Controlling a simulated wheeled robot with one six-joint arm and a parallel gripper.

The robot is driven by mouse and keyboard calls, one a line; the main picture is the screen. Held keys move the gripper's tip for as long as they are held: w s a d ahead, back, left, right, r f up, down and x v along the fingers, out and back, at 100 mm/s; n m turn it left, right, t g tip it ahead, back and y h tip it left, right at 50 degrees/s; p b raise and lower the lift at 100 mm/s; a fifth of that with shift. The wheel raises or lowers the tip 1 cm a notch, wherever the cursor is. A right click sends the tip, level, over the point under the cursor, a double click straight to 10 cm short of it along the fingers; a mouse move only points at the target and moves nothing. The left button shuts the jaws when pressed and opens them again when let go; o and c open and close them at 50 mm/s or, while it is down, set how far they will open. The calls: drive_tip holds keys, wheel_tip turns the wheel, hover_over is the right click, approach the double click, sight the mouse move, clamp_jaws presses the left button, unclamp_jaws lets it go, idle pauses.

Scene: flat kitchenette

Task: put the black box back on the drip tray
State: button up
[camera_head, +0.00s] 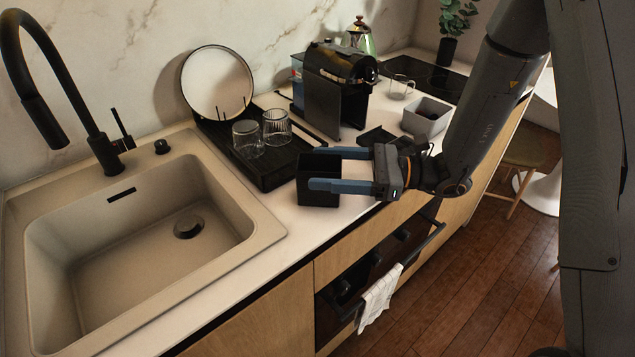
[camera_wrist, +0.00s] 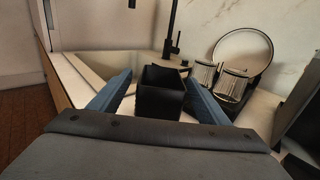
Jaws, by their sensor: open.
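The black box (camera_head: 316,166) is open-topped and stands upright on the white counter, close beside the front right part of the black drip tray (camera_head: 272,180). The tray carries a round plate (camera_head: 218,84) at the back and two upturned glasses (camera_head: 248,139). My gripper (camera_head: 325,169) is open, with one blue finger on each side of the box. In the wrist view the box (camera_wrist: 161,98) lies between the fingers, with a gap on the left; the right finger is close to it, and I cannot tell whether it touches. The box's lower part is partly hidden by the near finger.
The sink (camera_head: 140,235) with its black tap (camera_head: 60,90) lies left. A black coffee machine (camera_head: 335,85), a flat dark piece (camera_head: 378,138), a grey bin (camera_head: 426,118) and a glass cup (camera_head: 399,88) stand behind and right.

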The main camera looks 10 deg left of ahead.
sight(299, 165)
drive_tip(key=shift+s+a+p, duration=0.15)
drive_tip(key=shift+a+p, duration=1.15)
drive_tip(key=shift+a, duration=1.45)
drive_tip(key=shift+c, duration=0.2)
drive_tip(key=c, duration=1.2)
drive_tip(key=shift+r, duration=0.1)
